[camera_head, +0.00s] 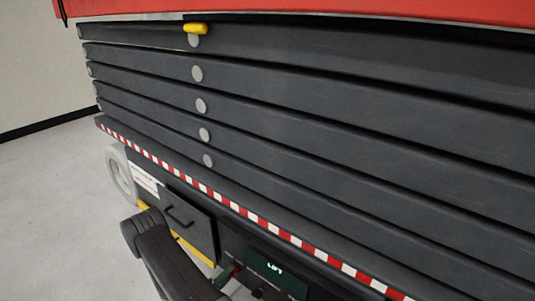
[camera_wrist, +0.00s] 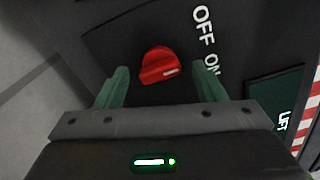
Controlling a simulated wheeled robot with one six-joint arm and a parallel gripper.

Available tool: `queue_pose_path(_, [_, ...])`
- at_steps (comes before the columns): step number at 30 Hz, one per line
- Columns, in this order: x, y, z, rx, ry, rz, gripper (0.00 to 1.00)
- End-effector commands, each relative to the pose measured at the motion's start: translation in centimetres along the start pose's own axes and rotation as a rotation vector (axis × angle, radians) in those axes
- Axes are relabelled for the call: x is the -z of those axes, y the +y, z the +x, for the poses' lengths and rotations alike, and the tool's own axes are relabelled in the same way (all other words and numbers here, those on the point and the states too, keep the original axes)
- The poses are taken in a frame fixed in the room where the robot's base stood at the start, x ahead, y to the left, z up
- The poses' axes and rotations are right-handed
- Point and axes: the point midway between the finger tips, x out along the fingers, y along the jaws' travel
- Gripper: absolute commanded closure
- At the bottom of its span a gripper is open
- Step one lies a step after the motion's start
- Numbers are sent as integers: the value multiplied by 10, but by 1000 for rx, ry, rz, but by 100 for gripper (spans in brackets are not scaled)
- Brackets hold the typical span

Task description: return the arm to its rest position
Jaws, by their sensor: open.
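My gripper (camera_wrist: 160,90) is open in the wrist view, with two green fingers apart and nothing between them. A red rotary knob (camera_wrist: 158,66) sits on a dark panel (camera_wrist: 120,40) beyond the fingertips, and the fingers do not visibly touch it. White OFF and ON labels stand to the right of the knob. In the head view my arm (camera_head: 165,255) reaches in at the lower left, near the machine's lower side.
A lift machine with stacked dark beams (camera_head: 330,110) fills the head view. A red-and-white striped edge (camera_head: 235,205) runs below them. A small screen reading LIFT (camera_head: 275,268), a drawer-like box with a handle (camera_head: 180,215) and a wheel (camera_head: 121,174) are close by. Open floor (camera_head: 50,190) lies left.

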Motion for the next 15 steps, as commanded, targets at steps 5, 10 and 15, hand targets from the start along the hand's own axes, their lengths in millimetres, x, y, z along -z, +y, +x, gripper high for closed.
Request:
queue_pose_path(5, [0, -1, 0, 0, 0, 144, 36])
queue_pose_path(10, [0, -2, 0, 0, 0, 287, 36])
queue_pose_path(15, [0, -2, 0, 0, 0, 427, 36])
